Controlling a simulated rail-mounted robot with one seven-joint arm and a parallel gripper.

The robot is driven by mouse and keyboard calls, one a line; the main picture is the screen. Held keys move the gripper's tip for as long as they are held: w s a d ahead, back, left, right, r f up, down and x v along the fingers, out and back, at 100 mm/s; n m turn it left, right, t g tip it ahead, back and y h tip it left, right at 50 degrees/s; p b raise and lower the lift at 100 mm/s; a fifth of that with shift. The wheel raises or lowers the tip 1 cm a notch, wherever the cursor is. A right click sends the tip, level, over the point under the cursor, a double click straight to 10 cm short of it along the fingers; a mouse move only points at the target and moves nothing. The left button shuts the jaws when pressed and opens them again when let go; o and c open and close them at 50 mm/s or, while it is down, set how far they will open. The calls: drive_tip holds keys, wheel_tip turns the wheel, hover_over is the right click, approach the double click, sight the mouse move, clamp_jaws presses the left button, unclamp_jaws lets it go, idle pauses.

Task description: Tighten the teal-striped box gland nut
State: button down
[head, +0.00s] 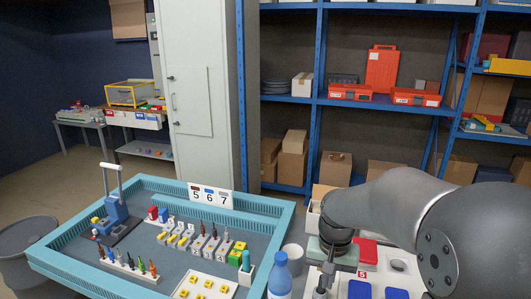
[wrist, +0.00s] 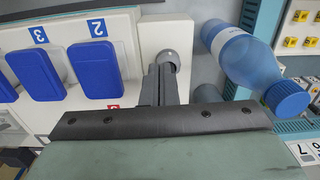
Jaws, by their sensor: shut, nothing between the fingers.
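My gripper (wrist: 162,84) is shut and empty, its dark fingers close together in the wrist view. The fingertips are close to a round grey fitting (wrist: 169,57) on a white block (wrist: 152,30); whether they touch it I cannot tell. This fitting may be a gland nut, but no teal stripe shows on the block. In the head view my gripper (head: 320,294) is at the bottom edge, beside the white panel with red and blue covers. No teal-striped box can be made out in either view.
Blue covers (wrist: 94,70) are at the left. A teal-rimmed tray (head: 262,204) holds tools and small parts.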

sight(315, 293)
wheel_tip(315, 293, down, 7)
drive_tip(key=b, duration=0.5)
drive_tip(key=shift+d, duration=0.15)
drive_tip(key=shift+w, duration=0.3)
idle(0.6)
drive_tip(key=shift+a, duration=0.45)
drive_tip(key=shift+w+a, duration=0.2)
drive_tip(key=shift+a, duration=0.3)
drive_tip(key=shift+w+a, duration=0.15)
drive_tip(key=shift+a, duration=0.1)
drive_tip(key=shift+r, duration=0.1)
drive_tip(key=shift+a, duration=0.15)
